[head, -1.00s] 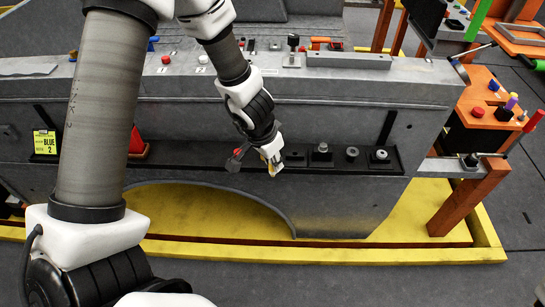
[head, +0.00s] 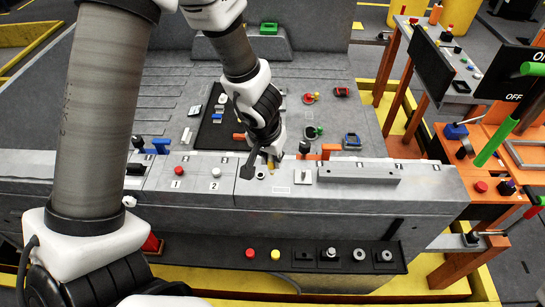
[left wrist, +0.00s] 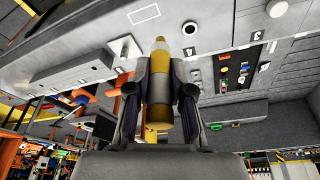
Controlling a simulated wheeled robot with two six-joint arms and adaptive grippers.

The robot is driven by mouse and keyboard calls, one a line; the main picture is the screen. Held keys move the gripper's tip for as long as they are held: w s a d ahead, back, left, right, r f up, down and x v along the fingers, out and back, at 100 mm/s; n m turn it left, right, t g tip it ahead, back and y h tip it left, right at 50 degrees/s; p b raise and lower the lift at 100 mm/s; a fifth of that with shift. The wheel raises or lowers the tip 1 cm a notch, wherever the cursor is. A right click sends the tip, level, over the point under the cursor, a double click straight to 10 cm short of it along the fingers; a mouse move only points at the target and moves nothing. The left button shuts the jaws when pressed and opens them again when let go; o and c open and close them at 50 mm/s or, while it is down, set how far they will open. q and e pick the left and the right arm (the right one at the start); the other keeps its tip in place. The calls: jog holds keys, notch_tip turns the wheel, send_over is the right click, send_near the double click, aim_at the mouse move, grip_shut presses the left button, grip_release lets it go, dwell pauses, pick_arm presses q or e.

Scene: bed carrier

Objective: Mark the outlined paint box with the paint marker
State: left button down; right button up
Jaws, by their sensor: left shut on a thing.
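My left gripper (head: 268,163) is over the grey ledge of the panel. It is shut on the paint marker (left wrist: 159,85), a cylinder with a yellowish tip and a yellow band, held between the two fingers in the left wrist view. In the head view only a small yellow part of the marker shows below the fingers. A pale outlined box (left wrist: 118,46) lies on the grey surface left of the marker tip in the left wrist view. Whether the tip touches the surface, I cannot tell. My right gripper is not in view.
A round hole (head: 260,174) is close by the gripper. Red (head: 179,170) and white (head: 215,172) buttons stand left. Knobs line the lower black shelf (head: 310,256).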

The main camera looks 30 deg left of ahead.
aim_at(271, 169)
pick_arm(q)
jog(key=shift+w+r, duration=0.1)
jog(key=shift+r, duration=0.05)
jog(key=shift+s+d+r, duration=0.15)
jog(key=shift+s+d, duration=0.15)
jog(key=shift+s, duration=0.25)
jog(key=b+x, duration=0.4)
jog(key=x, duration=0.1)
jog(key=shift+s+a, duration=0.1)
jog(key=shift+s, duration=0.25)
jog(key=shift+s+f+b, duration=0.15)
jog(key=shift+f+b, duration=0.3)
jog(key=shift+b, duration=0.2)
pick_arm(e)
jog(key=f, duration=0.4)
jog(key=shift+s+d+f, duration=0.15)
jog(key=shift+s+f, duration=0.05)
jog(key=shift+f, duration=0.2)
pick_arm(q)
jog(key=shift+r, duration=0.1)
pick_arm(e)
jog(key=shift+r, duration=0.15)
